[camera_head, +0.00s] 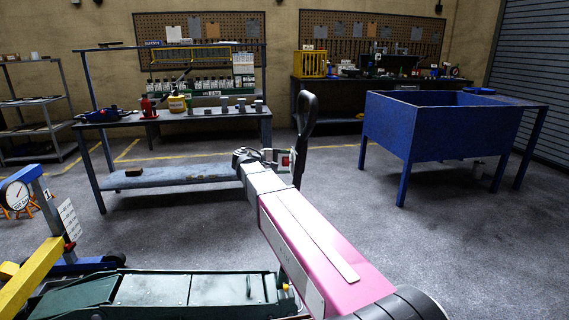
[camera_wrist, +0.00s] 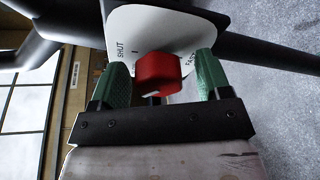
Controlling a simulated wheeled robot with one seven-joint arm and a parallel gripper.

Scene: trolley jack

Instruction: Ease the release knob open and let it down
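The red release knob (camera_wrist: 158,74) sits in front of a white dial plate (camera_wrist: 150,30) marked "SHUT" at the left, with partly hidden lettering at the right. A pale mark shows low on the knob. My gripper (camera_wrist: 160,78) has its green pads on either side of the knob, with a narrow gap at the left and a wider one at the right. In the head view my gripper (camera_head: 277,157) is at the black jack handle (camera_head: 307,108), which stands upright with a loop top. The green trolley jack body (camera_head: 150,290) lies low at the bottom left. The handle's lower end is hidden by my arm.
A workbench (camera_head: 210,116) with bottles stands behind. A blue bin (camera_head: 435,125) stands at the right. The floor between is clear.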

